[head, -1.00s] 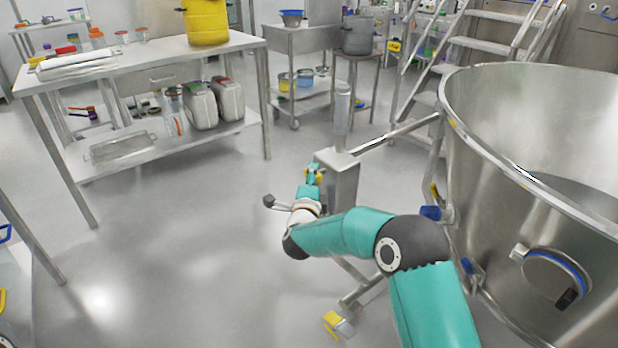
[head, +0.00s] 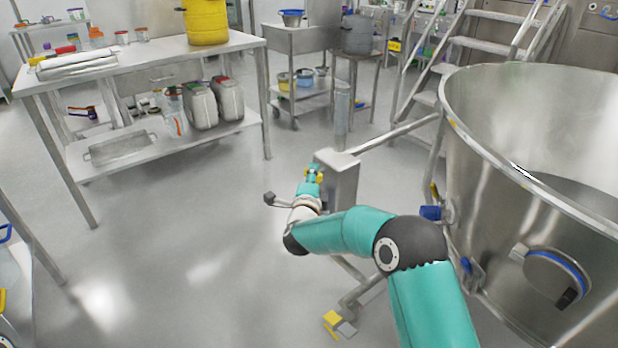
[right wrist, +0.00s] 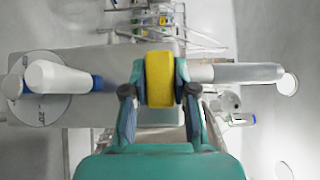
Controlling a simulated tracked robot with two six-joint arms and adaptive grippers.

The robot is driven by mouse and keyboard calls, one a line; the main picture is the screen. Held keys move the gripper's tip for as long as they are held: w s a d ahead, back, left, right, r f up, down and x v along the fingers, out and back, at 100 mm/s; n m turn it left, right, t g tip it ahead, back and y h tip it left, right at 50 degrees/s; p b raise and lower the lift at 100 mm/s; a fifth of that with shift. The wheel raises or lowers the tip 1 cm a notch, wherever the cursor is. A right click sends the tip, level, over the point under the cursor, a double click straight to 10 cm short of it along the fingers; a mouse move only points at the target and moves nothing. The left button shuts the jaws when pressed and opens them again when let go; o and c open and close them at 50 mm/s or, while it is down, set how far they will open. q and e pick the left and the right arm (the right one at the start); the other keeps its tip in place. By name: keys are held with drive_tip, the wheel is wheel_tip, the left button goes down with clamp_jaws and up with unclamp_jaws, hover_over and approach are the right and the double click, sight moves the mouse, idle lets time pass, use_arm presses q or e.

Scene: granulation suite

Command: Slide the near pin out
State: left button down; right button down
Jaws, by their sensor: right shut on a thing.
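A yellow grip piece (right wrist: 160,80), which looks like the head of the near pin, sits between the fingers of my right gripper (right wrist: 160,100) in the right wrist view. The fingers are closed on its two sides. In the head view my right gripper (head: 314,176) is at the left face of a steel box (head: 342,183) beside the big vessel, with a little yellow showing. The pin's shaft is hidden, so I cannot tell how far it sits in the box. My left gripper is in neither view.
The steel vessel (head: 545,190) fills the right side, joined to the box's post by a bar (head: 395,134). A small lever (head: 270,199) sticks out left of my wrist. A steel table (head: 140,60) stands at the upper left. The floor between is clear.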

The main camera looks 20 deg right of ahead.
sight(305, 175)
drive_tip(key=shift+s+a+f, duration=0.1)
drive_tip(key=shift+a+f, duration=0.15)
drive_tip(key=shift+a, duration=0.05)
drive_tip(key=shift+s+a+b, duration=0.2)
drive_tip(key=shift+a+b, duration=0.3)
drive_tip(key=shift+a, duration=0.05)
drive_tip(key=shift+s+a+b, duration=0.2)
drive_tip(key=shift+a+b, duration=0.25)
drive_tip(key=shift+a, duration=0.15)
drive_tip(key=c, duration=0.9)
unclamp_jaws()
drive_tip(key=shift+r, duration=0.15)
drive_tip(key=v, duration=1.2)
